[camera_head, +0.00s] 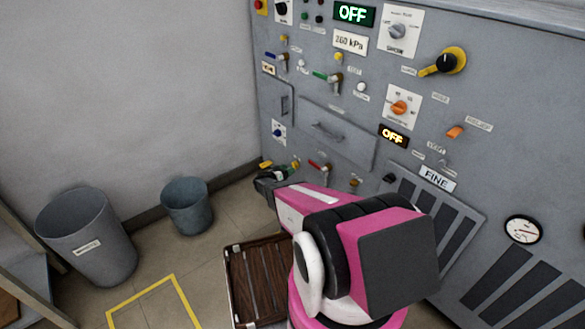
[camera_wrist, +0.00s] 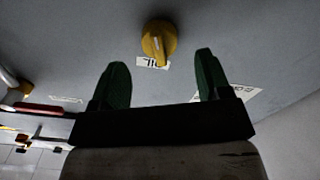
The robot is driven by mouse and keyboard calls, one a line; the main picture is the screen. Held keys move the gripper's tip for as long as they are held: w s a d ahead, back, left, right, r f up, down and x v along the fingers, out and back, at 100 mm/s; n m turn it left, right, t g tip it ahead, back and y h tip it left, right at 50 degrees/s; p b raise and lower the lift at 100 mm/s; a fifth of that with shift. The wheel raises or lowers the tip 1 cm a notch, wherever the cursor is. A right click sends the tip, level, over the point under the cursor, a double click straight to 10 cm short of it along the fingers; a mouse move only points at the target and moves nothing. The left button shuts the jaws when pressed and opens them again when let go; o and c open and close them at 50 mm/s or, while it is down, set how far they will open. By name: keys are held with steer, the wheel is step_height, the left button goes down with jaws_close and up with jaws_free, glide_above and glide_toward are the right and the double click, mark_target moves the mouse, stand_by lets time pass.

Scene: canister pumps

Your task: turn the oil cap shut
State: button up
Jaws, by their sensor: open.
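The oil cap is a round yellow knob (camera_wrist: 159,41) with a raised grip on the grey panel, at the top middle of the wrist view. A white label partly reading "OIL" sits just below it, partly covered by the knob. My gripper (camera_wrist: 157,80) is open, with its two green fingers apart and nothing between them. The cap lies ahead of the gap between the fingertips, apart from both. In the head view my gripper (camera_head: 268,183) is at the lower left of the panel, and a small yellow part (camera_head: 266,165) shows just above it.
Two grey bins (camera_head: 186,205) stand on the floor to the left. A brown slatted case (camera_head: 258,280) lies below my arm.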

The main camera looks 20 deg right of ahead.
mark_target(295, 165)
steer(key=shift+x, duration=2.15)
steer(key=c, duration=0.9)
steer(key=shift+c, duration=0.2)
